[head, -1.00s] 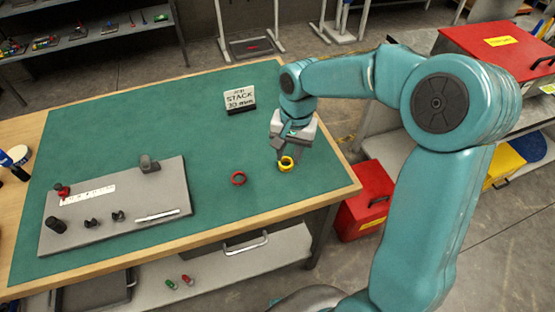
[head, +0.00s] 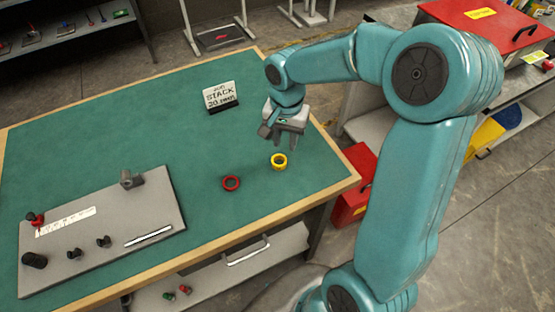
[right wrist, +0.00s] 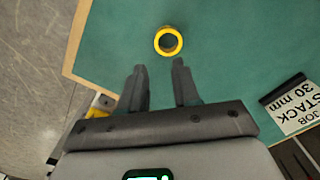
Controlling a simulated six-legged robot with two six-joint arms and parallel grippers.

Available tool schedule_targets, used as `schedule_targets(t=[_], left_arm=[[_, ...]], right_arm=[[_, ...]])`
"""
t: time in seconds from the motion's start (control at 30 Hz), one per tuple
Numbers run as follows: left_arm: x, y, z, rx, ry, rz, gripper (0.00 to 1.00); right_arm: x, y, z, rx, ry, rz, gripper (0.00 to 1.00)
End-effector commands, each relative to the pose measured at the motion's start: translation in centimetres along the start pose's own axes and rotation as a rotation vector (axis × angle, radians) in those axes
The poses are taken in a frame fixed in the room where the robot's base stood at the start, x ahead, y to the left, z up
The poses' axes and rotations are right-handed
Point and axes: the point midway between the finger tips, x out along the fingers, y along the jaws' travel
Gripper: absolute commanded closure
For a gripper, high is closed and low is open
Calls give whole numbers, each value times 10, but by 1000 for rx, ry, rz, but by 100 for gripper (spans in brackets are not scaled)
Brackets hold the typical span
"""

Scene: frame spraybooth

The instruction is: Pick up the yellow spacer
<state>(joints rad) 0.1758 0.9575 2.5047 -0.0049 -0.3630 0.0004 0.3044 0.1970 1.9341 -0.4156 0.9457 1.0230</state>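The yellow spacer (head: 279,161) is a short ring lying on the green mat near the table's right edge. It also shows in the right wrist view (right wrist: 168,41), just beyond the fingertips, with its hole facing the camera. My right gripper (head: 284,142) is above the mat, behind the spacer in the head view and apart from it. In the right wrist view its two fingers (right wrist: 158,66) are spread with nothing between them. My left gripper is in no view.
A red ring (head: 231,183) lies left of the yellow spacer. A sign reading "STACK 30 mm" (head: 220,96) stands behind. A grey board (head: 100,235) with black parts and a ruler lies at left. The mat (head: 130,120) between is clear.

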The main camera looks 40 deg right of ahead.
Motion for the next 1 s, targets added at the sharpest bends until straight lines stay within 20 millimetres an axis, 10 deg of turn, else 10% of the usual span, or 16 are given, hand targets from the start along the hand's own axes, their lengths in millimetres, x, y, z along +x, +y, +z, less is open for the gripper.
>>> schedule_targets(t=[0.83, 1.0], left_arm=[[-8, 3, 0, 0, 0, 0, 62], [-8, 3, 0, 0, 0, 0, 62]], right_arm=[[77, -2, 2, 0, 0, -2, 69], [76, -2, 2, 0, 0, -2, 100]])
